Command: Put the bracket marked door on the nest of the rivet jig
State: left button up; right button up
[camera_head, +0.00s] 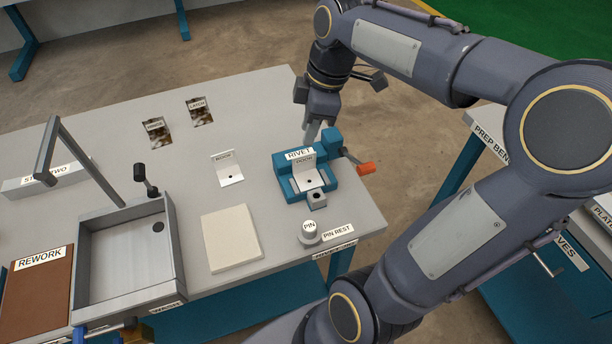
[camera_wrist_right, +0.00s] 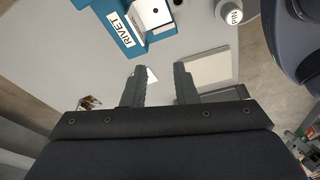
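The rivet jig (camera_head: 330,183) is a blue fixture labelled RIVET with an orange-handled lever. A white bracket (camera_head: 308,178) with a hole in its base and an upright flange that seems to read DOOR sits in its nest. It also shows in the right wrist view (camera_wrist_right: 154,14). My right gripper (camera_head: 313,138) is above and behind the jig in the head view, apart from the bracket. In the right wrist view its two fingers (camera_wrist_right: 159,80) are spread with nothing between them. My left gripper is not in view.
A second white bracket (camera_head: 230,173), its mark too small to read, stands left of the jig. A pale flat block (camera_head: 232,238), a round PIN piece (camera_head: 309,230), a grey tray (camera_head: 172,246) and a brown REWORK mat (camera_head: 36,300) share the table. Bare table lies behind the jig.

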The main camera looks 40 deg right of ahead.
jog(key=s+a+f+m+t+y, duration=0.1)
jog(key=s+a+f+m+t, duration=0.2)
jog(key=s+a+f+m, duration=0.3)
jog(key=s+a+m, duration=0.5)
jog(key=s+m, duration=0.1)
jog(key=shift+s+m+t+y, duration=0.2)
jog(key=shift+m+t+y, duration=0.2)
